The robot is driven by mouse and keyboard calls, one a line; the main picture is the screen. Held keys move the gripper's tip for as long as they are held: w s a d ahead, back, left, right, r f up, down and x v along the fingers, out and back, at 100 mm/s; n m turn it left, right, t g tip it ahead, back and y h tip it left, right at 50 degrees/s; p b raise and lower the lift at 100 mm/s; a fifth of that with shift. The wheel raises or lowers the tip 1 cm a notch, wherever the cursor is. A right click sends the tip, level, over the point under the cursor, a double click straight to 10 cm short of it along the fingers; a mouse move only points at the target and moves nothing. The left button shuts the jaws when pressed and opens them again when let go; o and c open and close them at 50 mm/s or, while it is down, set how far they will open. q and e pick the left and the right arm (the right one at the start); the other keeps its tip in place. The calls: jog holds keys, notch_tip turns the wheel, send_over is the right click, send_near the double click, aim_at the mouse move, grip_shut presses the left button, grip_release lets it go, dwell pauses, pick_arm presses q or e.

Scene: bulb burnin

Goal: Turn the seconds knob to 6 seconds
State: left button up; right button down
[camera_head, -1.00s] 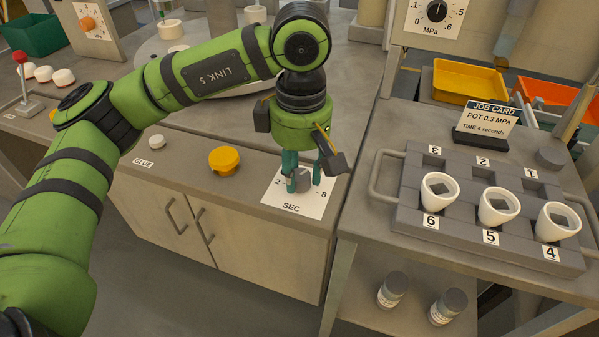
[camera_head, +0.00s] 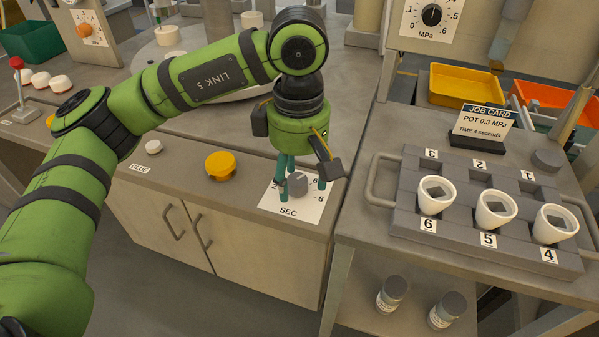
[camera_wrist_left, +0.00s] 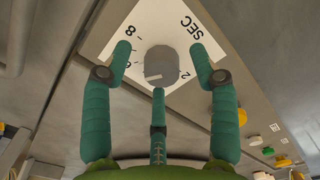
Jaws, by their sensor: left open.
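The seconds knob (camera_head: 297,184) is a grey cylinder on a white dial plate marked SEC (camera_head: 280,203) at the bench's front edge. Gaps show between the fingertips and the knob in the left wrist view. My right gripper is out of view.
A yellow button (camera_head: 221,165) and a small white GLUE button (camera_head: 153,146) lie left of the dial. On the right are a grey rack (camera_head: 402,215) with white cups, a job card (camera_head: 484,124) and a pressure dial (camera_head: 431,15).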

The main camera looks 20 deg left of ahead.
aim_at(300, 181)
pick_arm(q)
notch_tip(300, 181, up, 12)
dwell(0.4)
jog(key=shift+d, duration=0.1)
